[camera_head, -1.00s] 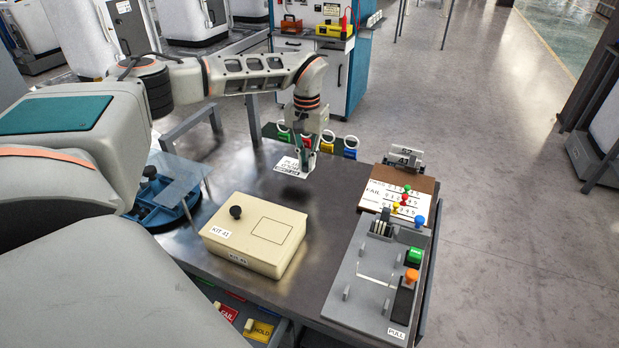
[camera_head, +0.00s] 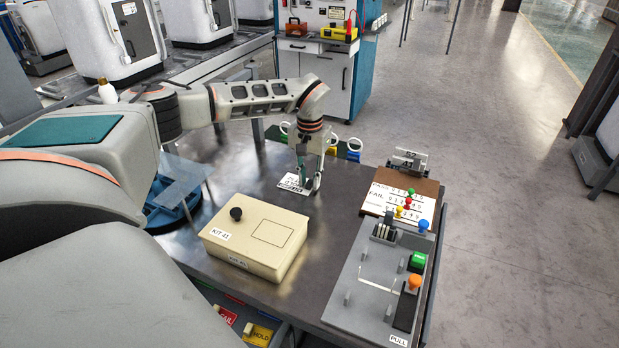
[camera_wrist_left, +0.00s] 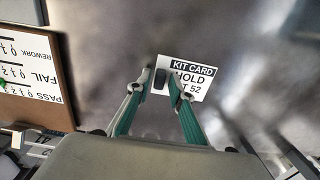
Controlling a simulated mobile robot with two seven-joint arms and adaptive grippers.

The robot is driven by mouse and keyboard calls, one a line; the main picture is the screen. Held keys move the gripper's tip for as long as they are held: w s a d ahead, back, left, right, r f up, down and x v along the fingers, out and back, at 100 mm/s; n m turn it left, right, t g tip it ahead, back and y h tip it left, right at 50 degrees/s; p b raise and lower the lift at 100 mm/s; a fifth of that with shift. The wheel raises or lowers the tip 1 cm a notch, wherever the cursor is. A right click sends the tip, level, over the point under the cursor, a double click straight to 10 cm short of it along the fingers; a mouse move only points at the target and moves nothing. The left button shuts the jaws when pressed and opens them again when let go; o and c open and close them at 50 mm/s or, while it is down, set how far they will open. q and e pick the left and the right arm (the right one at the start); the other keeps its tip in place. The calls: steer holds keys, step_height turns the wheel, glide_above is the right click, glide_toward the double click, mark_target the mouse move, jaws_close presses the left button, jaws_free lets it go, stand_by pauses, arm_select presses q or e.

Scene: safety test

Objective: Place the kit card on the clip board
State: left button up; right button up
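The white kit card (camera_head: 288,184) lies flat on the dark table; in the left wrist view the card (camera_wrist_left: 190,82) reads "KIT CARD HOLD" and carries a small dark upright tab (camera_wrist_left: 160,79). My left gripper (camera_head: 309,187) points down over the card. In the left wrist view its fingertips (camera_wrist_left: 159,78) stand on either side of the tab, with a narrow gap visible, so it looks open. The brown clip board (camera_head: 428,188) with a PASS/FAIL sheet and coloured pins lies at the table's right; it also shows in the left wrist view (camera_wrist_left: 62,100). My right gripper is not in view.
A beige kit box (camera_head: 255,238) with a black knob stands in front of the card. A grey fixture (camera_head: 365,310) with green and orange knobs lies nearer than the clip board. Ring-handled coloured items (camera_head: 343,150) line the far edge. The table between card and clip board is clear.

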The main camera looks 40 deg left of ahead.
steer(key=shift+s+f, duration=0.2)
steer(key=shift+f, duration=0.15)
